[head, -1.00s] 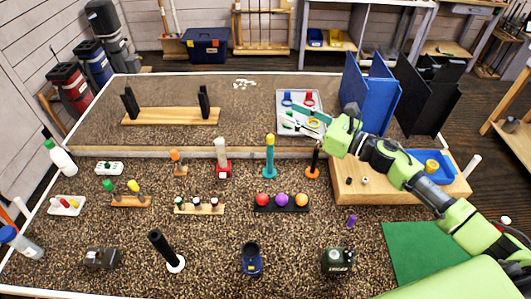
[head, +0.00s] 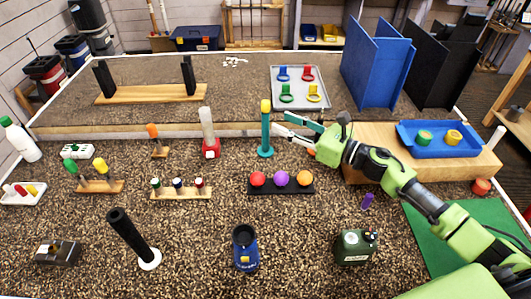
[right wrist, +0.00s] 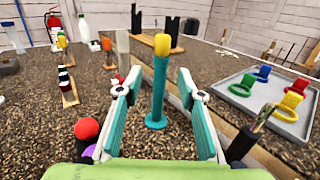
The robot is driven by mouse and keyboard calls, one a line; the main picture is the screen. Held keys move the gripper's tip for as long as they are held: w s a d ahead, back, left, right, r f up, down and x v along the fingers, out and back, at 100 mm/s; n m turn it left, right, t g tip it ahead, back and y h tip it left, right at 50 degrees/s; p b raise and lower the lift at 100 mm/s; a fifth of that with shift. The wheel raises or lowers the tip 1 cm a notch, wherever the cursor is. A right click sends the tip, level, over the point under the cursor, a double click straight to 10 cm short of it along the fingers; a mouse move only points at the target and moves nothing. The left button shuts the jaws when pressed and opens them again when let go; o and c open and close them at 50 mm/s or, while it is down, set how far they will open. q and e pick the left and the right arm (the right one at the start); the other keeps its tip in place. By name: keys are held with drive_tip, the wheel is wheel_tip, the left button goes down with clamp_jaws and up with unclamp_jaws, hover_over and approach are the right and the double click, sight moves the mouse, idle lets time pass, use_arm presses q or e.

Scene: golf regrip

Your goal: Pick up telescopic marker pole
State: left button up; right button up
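The teal pole with a yellow top (head: 266,134), which I take as the telescopic marker pole, stands upright on a round teal foot in front of the low raised ledge. It also shows in the right wrist view (right wrist: 158,85). My right gripper (head: 281,122) is open just right of the pole, with its fingers directed at it. In the right wrist view, the pole appears centred in the gap between the fingers (right wrist: 158,78), and neither finger visibly touches it. My left gripper is not in view.
A dark pole (right wrist: 246,134) stands close to the right finger. Left of the teal pole is a red-based pale post (head: 209,134); in front is a black rack with coloured balls (head: 282,188). Behind lies a grey tray with coloured rings (head: 299,75). A wooden block carries a blue tray (head: 411,150).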

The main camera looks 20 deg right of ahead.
sight(265, 123)
drive_tip(key=w+a+f, duration=0.1)
drive_tip(key=w, duration=0.1)
drive_tip(key=w+a+f+p, duration=0.1)
drive_tip(key=w+a, duration=0.1)
drive_tip(key=w+a+f+p, duration=0.1)
drive_tip(key=w, duration=0.1)
drive_tip(key=shift+a, duration=0.25)
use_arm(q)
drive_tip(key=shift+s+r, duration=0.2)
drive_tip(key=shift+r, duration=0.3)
use_arm(e)
drive_tip(key=shift+f, duration=0.1)
clamp_jaws()
